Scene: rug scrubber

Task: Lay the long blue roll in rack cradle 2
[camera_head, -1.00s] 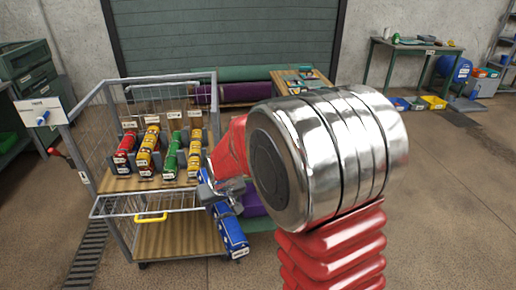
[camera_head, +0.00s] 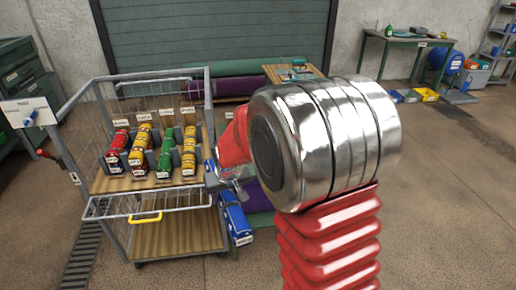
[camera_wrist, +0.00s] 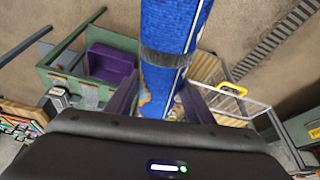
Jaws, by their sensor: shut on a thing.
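The long blue roll (camera_head: 235,220) hangs slanting at the right side of the wire cart, outside it. My gripper (camera_head: 226,182) is shut around it, partly hidden behind my arm. In the wrist view the blue roll (camera_wrist: 172,38), with a grey band, runs up from between my gripper's fingers (camera_wrist: 158,105). The rack (camera_head: 110,184) is the cart's wooden upper deck with grey dividers.
A small wooden table (camera_head: 290,73) stands behind my arm. The floor at right is open.

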